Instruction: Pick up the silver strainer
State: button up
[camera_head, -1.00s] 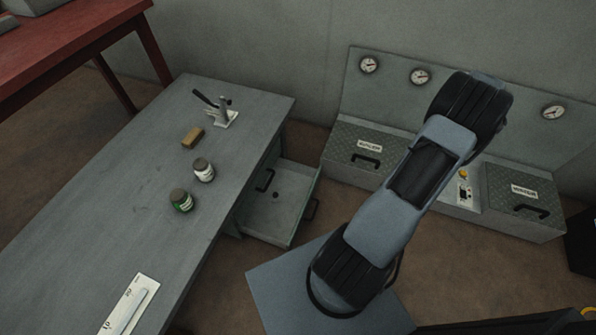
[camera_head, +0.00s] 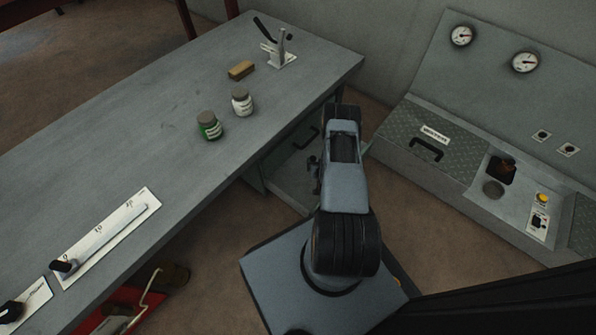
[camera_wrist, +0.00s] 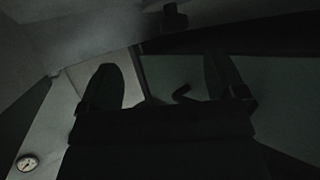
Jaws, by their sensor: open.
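I cannot pick out a silver strainer with certainty in either view. My gripper (camera_wrist: 164,84) shows in the dark wrist view as two fingers spread apart, with nothing seen held between them. A dark curved bar, perhaps a handle, lies beyond the right finger. In the head view my arm reaches over the open drawer (camera_head: 292,178) under the workbench and hides part of it. My gripper's fingers cannot be made out clearly there. A small round grey disc (camera_head: 493,188) sits in the wall console, too small to identify.
The grey workbench (camera_head: 110,160) carries a green jar (camera_head: 209,126), a white jar (camera_head: 242,102), a tan block (camera_head: 241,70), a lever clamp (camera_head: 279,50) and a slider panel (camera_head: 106,236). The gauge console (camera_head: 440,145) stands right. A red toolbox (camera_head: 110,312) is at lower left.

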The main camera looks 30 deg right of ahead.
aim_at(314, 158)
jog(key=shift+s+a+f+n, duration=0.2)
jog(key=shift+a+f+n, duration=0.15)
jog(key=shift+a, duration=0.3)
jog(key=b+x, duration=0.1)
jog(key=x, duration=0.1)
jog(key=b+x, duration=0.2)
jog(key=a+b+x, duration=0.1)
jog(key=x, duration=0.1)
jog(key=shift+s+f, duration=0.1)
jog(key=shift+f, duration=0.3)
jog(key=shift+w+d+f+b, duration=0.15)
jog(key=shift+w+d+b, duration=0.15)
jog(key=shift+w+b, duration=0.2)
jog(key=c, duration=1)
